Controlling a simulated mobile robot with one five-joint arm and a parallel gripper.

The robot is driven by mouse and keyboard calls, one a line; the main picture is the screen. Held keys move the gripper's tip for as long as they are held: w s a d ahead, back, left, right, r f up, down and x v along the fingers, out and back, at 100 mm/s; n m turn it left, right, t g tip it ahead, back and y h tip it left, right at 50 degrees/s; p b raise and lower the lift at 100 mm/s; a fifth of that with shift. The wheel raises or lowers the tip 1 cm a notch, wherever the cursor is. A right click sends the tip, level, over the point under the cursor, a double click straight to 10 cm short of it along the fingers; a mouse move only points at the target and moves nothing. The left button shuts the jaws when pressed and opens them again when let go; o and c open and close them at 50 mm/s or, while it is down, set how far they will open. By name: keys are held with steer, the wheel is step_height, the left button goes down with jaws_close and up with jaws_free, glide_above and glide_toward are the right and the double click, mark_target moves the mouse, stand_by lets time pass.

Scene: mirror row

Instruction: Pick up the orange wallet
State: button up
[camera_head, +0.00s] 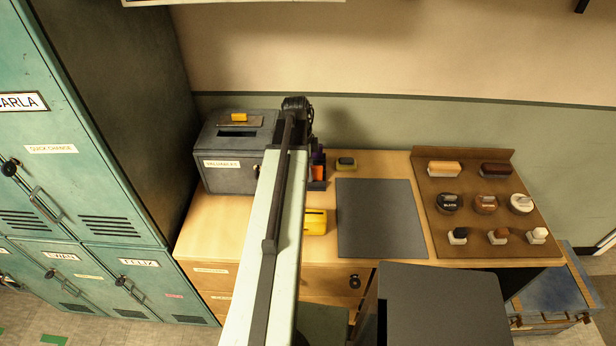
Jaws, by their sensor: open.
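An orange item (319,172), which looks like the orange wallet, stands in a small dark blue holder (317,185) at the back of the wooden desk. A purple item (318,158) is just behind it. My arm reaches up the middle of the view and covers the area just left of the holder. My gripper (297,106), at the dark far end of the arm, is open and up and left of the orange item, apart from it in the picture. Its fingers are hard to make out.
A grey valuables box (226,178) with a yellow-orange item (239,118) on top stands left. A yellow object (314,222) and an olive one (346,163) lie near the holder. A grey mat (380,220) is bare. A brown board (440,220) holds brushes and tins. Lockers (60,180) stand left.

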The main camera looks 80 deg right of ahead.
steer(key=shift+f, duration=0.15)
steer(key=shift+c, duration=0.3)
jaws_close()
